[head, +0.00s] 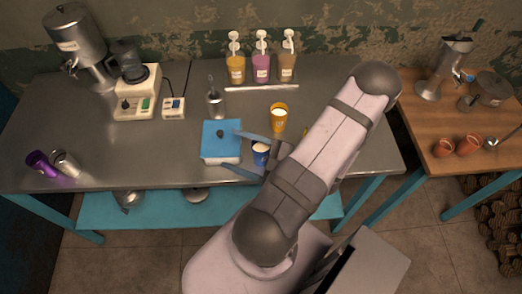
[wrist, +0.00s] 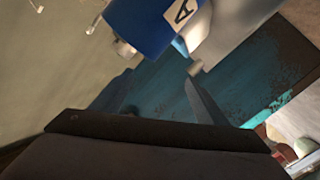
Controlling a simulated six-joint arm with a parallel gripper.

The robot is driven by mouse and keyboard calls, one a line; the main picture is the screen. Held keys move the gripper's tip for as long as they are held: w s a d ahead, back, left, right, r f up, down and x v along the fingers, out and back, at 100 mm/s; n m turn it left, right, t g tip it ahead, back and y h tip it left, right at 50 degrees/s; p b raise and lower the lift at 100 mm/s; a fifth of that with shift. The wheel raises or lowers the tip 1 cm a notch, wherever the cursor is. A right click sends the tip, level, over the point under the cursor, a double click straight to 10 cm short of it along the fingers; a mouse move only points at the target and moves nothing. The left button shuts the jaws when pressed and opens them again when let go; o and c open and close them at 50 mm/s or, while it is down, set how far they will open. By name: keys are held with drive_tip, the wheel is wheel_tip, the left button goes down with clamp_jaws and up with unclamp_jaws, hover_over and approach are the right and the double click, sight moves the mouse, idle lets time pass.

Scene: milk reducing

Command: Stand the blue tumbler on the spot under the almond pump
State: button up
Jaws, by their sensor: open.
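The blue tumbler (head: 261,153) stands upright near the front edge of the grey table, with white contents showing in its mouth. In the wrist view the blue tumbler (wrist: 150,25) bears a white label with an "A". My gripper (head: 232,150) is open, its two fingers on either side of the tumbler in the head view; I cannot tell whether they touch it. Three pump bottles stand at the back: yellow (head: 236,69), purple (head: 261,68) and brown (head: 287,67). Their labels are too small to read, so I cannot tell which is almond. A pale strip (head: 262,88) lies before them.
A yellow cup (head: 279,118) with white contents stands between the tumbler and the pumps. A blue box (head: 220,139) lies left of the tumbler, a metal pitcher (head: 215,101) behind it. A grinder (head: 137,92) stands back left. The table's left middle is clear.

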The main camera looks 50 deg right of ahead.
drive_tip(key=w+a+f+m+g+y, duration=0.1)
drive_tip(key=a+f+g+y, duration=0.25)
drive_tip(key=a, duration=0.45)
drive_tip(key=w+a+f+m+g+y, duration=0.1)
drive_tip(key=a+f+g+y, duration=0.3)
drive_tip(key=a, duration=0.5)
drive_tip(key=s+a+f+g+h, duration=0.1)
drive_tip(key=s+a+f+g, duration=0.15)
drive_tip(key=f, duration=0.35)
drive_tip(key=s+a+f+g+h, duration=0.2)
drive_tip(key=f+g, duration=0.1)
drive_tip(key=f, duration=0.2)
drive_tip(key=n+g+h, duration=0.2)
drive_tip(key=n+h, duration=0.8)
drive_tip(key=h, duration=1.8)
approach(257, 153)
drive_tip(key=shift+y, duration=0.25)
drive_tip(key=d, duration=0.3)
drive_tip(key=d+r, duration=0.1)
drive_tip(key=shift+s+d+b, duration=0.3)
drive_tip(key=shift+d+b, duration=0.05)
drive_tip(key=shift+b, duration=0.05)
drive_tip(key=shift+w+d+f+n+t, duration=0.1)
drive_tip(key=shift+w+d+n+t, duration=0.1)
drive_tip(key=shift+n+t, duration=0.35)
drive_tip(key=shift+w+d+f+n+t, duration=0.1)
drive_tip(key=shift+d+n+t, duration=0.15)
drive_tip(key=shift+n+t, duration=0.25)
